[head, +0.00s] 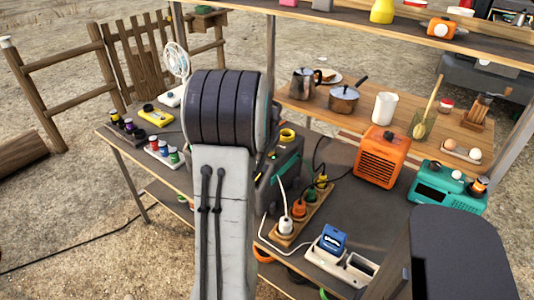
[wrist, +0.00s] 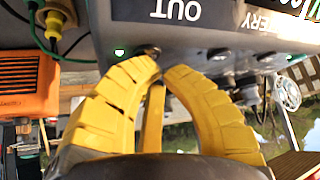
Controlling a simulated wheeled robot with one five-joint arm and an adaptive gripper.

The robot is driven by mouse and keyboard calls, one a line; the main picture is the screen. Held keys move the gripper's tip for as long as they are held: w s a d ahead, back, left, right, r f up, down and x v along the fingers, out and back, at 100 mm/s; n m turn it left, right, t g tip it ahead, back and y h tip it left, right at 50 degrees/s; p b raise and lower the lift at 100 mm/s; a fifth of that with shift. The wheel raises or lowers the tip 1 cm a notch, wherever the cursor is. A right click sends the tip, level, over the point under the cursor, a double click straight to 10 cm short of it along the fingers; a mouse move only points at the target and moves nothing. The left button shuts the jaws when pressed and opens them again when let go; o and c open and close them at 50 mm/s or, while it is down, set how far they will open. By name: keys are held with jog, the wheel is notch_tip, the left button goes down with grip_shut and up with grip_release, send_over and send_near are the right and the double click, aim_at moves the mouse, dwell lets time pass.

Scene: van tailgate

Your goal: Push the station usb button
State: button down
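The dark grey power station (head: 285,172) stands on the table, partly hidden behind my arm in the head view. In the wrist view the station's front (wrist: 110,22) fills the top, with upside-down lettering "OUT" and part of "BATTERY". I cannot read which one is USB. My gripper (wrist: 162,68) has yellow fingers with tips nearly together, holding nothing visible. Whether they touch the button is unclear.
A power strip (head: 290,238) with plugs and cables lies in front of the station. The orange heater (head: 382,157) and teal radio (head: 447,187) stand to the right. A charger (head: 338,262) with a blue battery is at the front edge. Paint jars (head: 163,151) stand left.

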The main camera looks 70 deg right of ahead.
dwell(0.4)
jog(key=shift+r+p, duration=0.3)
jog(key=shift+r, duration=0.25)
jog(key=shift+r, duration=0.1)
jog(key=shift+r+p, duration=1.95)
jog(key=shift+r, duration=1)
